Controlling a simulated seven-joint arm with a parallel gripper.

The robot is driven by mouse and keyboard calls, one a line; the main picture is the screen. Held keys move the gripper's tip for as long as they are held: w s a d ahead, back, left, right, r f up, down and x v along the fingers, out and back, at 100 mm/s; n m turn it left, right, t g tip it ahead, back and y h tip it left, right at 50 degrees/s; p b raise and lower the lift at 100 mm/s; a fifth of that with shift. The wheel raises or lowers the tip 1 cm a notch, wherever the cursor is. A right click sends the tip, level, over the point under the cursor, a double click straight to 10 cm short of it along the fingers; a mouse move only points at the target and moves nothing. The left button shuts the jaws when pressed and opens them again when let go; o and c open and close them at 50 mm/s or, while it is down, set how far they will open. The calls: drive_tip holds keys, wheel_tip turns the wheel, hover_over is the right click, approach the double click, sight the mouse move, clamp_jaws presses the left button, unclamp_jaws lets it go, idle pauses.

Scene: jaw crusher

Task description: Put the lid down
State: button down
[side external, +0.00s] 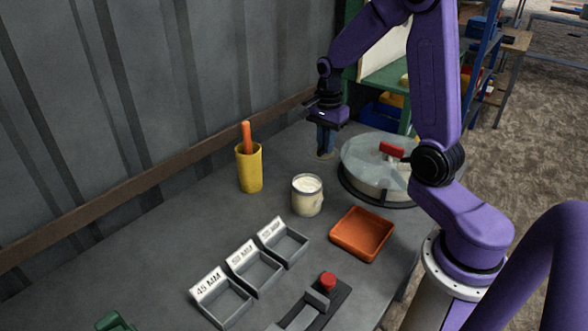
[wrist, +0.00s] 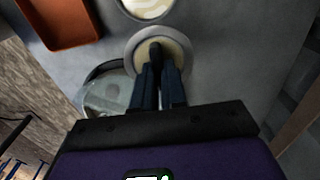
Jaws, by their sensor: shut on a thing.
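My gripper (side external: 325,150) points down over the back of the table and is shut on the dark knob of a small round lid. In the wrist view the fingers (wrist: 158,95) close around this knob (wrist: 155,57), and the lid (wrist: 178,47) looks tan with a pale grey rim. The jar also shows at the top of the wrist view (wrist: 148,8).
A large round vessel (side external: 365,180) with a clear cover and red handle stands right of my gripper. A yellow cup (side external: 250,172) holds an orange stick. An orange tray (side external: 361,234), labelled bins (side external: 254,268) and a red-knobbed device (side external: 327,282) lie nearer. The wall edges the table's left.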

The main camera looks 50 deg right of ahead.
drive_tip(key=shift+w+d+f, duration=0.35)
drive_tip(key=shift+w+f, duration=0.05)
drive_tip(key=shift+w, duration=0.1)
drive_tip(key=w+d+f, duration=0.2)
drive_tip(key=w+f, duration=0.2)
drive_tip(key=w, duration=0.4)
hover_over(295, 167)
drive_tip(key=f, duration=0.2)
drive_tip(key=s+f, duration=0.1)
drive_tip(key=f, duration=0.1)
drive_tip(key=shift+a+f, duration=0.2)
drive_tip(key=shift+f, duration=0.1)
drive_tip(key=shift+w+d+f, duration=0.1)
drive_tip(key=shift+w+f, duration=0.35)
drive_tip(key=shift+f, duration=1.55)
drive_tip(key=shift+f, duration=0.1)
drive_tip(key=shift+f, duration=0.1)
drive_tip(key=c, duration=1.2)
unclamp_jaws()
